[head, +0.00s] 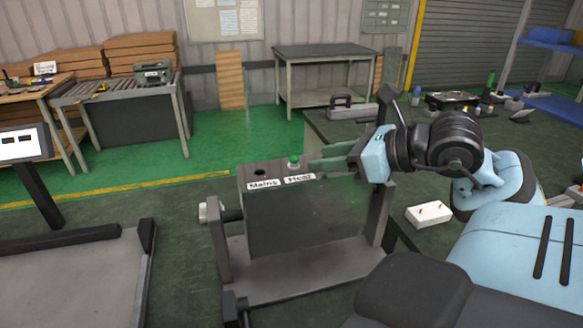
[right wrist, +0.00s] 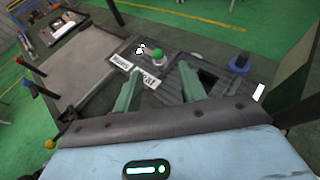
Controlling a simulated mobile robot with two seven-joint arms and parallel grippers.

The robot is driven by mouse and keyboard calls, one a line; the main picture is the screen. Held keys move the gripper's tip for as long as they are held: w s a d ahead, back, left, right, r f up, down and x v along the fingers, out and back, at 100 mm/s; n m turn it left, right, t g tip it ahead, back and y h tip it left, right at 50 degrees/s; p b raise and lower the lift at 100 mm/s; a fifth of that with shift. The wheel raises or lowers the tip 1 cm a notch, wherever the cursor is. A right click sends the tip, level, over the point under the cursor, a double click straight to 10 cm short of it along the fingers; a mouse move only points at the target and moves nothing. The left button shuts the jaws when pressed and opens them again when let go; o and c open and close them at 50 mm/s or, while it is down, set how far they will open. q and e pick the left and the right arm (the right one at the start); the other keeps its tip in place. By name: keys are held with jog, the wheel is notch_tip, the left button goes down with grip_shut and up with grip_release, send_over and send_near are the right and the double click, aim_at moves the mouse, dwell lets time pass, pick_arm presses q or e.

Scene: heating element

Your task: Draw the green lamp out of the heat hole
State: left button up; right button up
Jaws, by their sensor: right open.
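A grey box (head: 310,222) has a top panel with two white labels, Mains (head: 263,185) and Heat (head: 299,180). The green lamp (head: 294,161) stands upright in the top behind the Heat label; it also shows in the right wrist view (right wrist: 158,56). A dark hole (head: 260,172) lies behind the Mains label. My right gripper (head: 317,158) comes in from the right, just above the box top. Its green fingers are open and empty in the right wrist view (right wrist: 155,72), with the lamp ahead of the tips and apart from them. My left gripper is out of view.
The box sits in a grey stand with a side knob (head: 205,212). A dark green table (head: 400,185) on the right holds a white block (head: 428,214) and a grey toolbox (head: 350,110). A monitor (head: 22,144) stands at left. Green floor lies open behind.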

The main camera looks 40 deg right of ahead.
aim_at(297, 159)
jog(key=shift+x, duration=2.6)
jog(key=shift+a+r, duration=0.1)
jog(key=shift+r, duration=0.15)
grip_shut()
